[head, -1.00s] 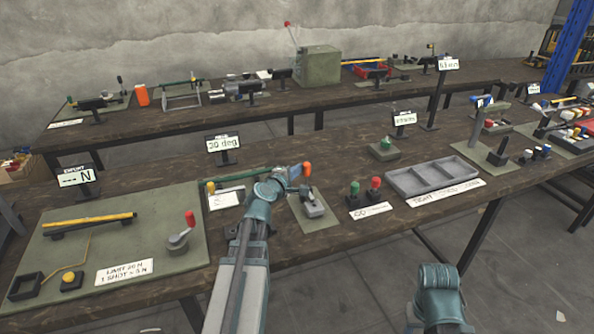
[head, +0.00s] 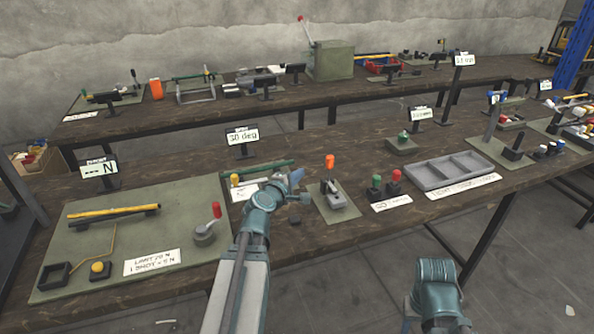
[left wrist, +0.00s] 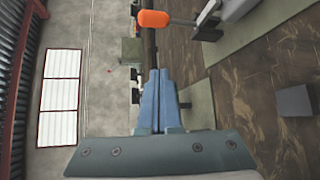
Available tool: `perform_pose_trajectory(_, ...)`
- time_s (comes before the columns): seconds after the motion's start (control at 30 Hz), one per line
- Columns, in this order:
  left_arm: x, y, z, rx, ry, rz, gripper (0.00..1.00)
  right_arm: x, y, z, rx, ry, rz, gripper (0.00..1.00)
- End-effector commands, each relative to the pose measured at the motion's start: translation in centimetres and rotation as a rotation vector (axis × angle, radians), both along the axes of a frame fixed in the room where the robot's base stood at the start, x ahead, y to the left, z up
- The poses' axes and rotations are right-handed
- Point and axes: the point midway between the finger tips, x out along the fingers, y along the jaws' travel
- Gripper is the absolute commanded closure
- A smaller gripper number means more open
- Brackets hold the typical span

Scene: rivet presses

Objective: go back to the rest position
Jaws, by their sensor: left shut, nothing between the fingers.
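My left gripper (head: 297,180) is shut and empty, held over the near bench. In the left wrist view its two blue fingers (left wrist: 160,97) lie together with nothing between them. A lever with an orange knob (head: 329,162) stands on a small green mat just right of the gripper, apart from it. The orange knob also shows in the left wrist view (left wrist: 153,18). My right arm (head: 437,290) reaches in at the lower right, in front of the bench; its gripper does not show.
A green panel (head: 190,245) with a red-knobbed lever (head: 215,211) lies left of my left arm. Green and red buttons (head: 385,187) and a grey tray (head: 425,181) are to the right. Sign stands (head: 243,138) rise behind. Open floor lies in front of the bench.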

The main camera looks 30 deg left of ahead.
Motion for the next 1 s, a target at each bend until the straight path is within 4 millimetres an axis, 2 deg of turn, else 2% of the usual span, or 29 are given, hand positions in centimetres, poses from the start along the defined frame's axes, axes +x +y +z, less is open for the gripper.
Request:
perform_pose_trajectory(0.43, 0.1, 0.0, 0.0, 0.001, 0.001, -0.001, 1.0, 0.0, 0.0, 0.0, 0.0, 0.0, 0.0, 0.5)
perform_pose_trajectory(0.5, 0.2, -0.7, -0.1, 0.012, 0.01, -0.02, 1.0, 0.0, 0.0, 0.1, 0.0, 0.0, 0.0, 0.5)
perform_pose_trajectory(0.57, 0.4, -2.2, -0.3, 0.044, 0.033, -0.063, 1.0, 0.0, 0.0, 0.4, 0.0, 0.0, 0.0, 0.5)
perform_pose_trajectory(0.67, 0.6, -7.1, -1.2, 0.15, 0.108, -0.212, 1.0, 0.0, 0.0, 1.1, 0.0, 0.0, 0.0, 0.5)
perform_pose_trajectory(0.77, -0.1, -13.9, -3.0, 0.318, 0.218, -0.439, 1.0, 0.0, 0.0, 2.2, 0.0, 0.0, 0.0, 0.5)
perform_pose_trajectory(0.8, -0.8, -16.7, -3.9, 0.396, 0.267, -0.54, 1.0, 0.0, 0.0, 2.6, 0.0, 0.0, 0.0, 0.5)
perform_pose_trajectory(0.9, -3.8, -22.9, -6.3, 0.604, 0.391, -0.808, 1.0, 0.0, 0.0, 3.7, 0.0, 0.0, 0.0, 0.5)
perform_pose_trajectory(1.0, -7.8, -27.4, -8.3, 0.814, 0.512, -1.069, 1.0, 0.0, 0.0, 4.7, 0.0, 0.0, 0.0, 0.5)
